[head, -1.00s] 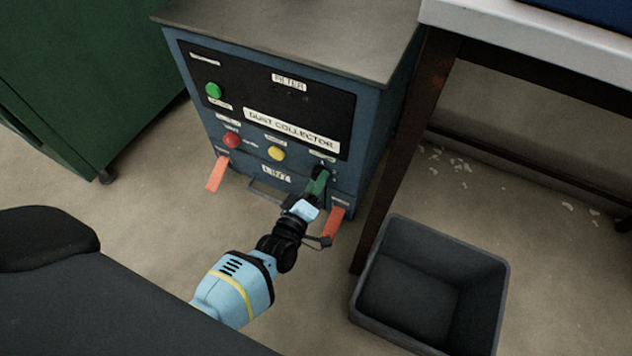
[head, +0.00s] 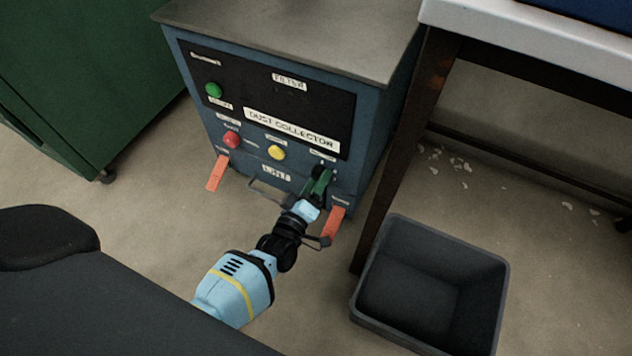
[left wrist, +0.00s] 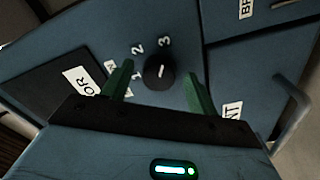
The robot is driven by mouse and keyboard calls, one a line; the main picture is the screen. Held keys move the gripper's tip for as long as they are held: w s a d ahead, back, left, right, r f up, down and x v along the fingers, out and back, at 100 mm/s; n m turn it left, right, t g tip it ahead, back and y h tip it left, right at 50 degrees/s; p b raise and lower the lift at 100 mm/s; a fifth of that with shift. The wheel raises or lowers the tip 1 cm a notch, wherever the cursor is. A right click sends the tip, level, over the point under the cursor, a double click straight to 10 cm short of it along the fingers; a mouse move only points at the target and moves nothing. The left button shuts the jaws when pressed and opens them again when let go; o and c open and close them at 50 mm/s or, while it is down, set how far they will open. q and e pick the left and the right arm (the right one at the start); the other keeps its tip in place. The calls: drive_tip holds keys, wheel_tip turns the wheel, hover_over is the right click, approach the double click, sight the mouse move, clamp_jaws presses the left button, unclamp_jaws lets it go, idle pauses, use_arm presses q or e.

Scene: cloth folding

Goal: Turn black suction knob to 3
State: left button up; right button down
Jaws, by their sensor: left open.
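The black suction knob (left wrist: 158,72) is on the blue front panel in the left wrist view, with 1, 2 and 3 printed around its left and upper sides. A short white mark shows on its face, slanting up and slightly right; I cannot tell for sure which number it points to. My left gripper (left wrist: 158,76) is open, its green fingers on either side of the knob with gaps. In the head view my left gripper (head: 316,182) reaches the lower right of the dust collector (head: 376,145) and partly hides the knob. My right gripper is not in view.
Green (head: 213,90), red (head: 232,139) and yellow (head: 277,153) buttons are on the panel. Orange tabs (head: 217,173) flank a wire handle (head: 268,192) low down. A grey bin (head: 365,322) and table leg (head: 395,150) stand to the right.

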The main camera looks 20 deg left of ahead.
use_arm(q)
drive_tip(key=s+p, duration=0.2)
drive_tip(key=s, duration=0.5)
drive_tip(key=shift+s+a+p, duration=0.15)
drive_tip(key=shift+s+p, duration=0.25)
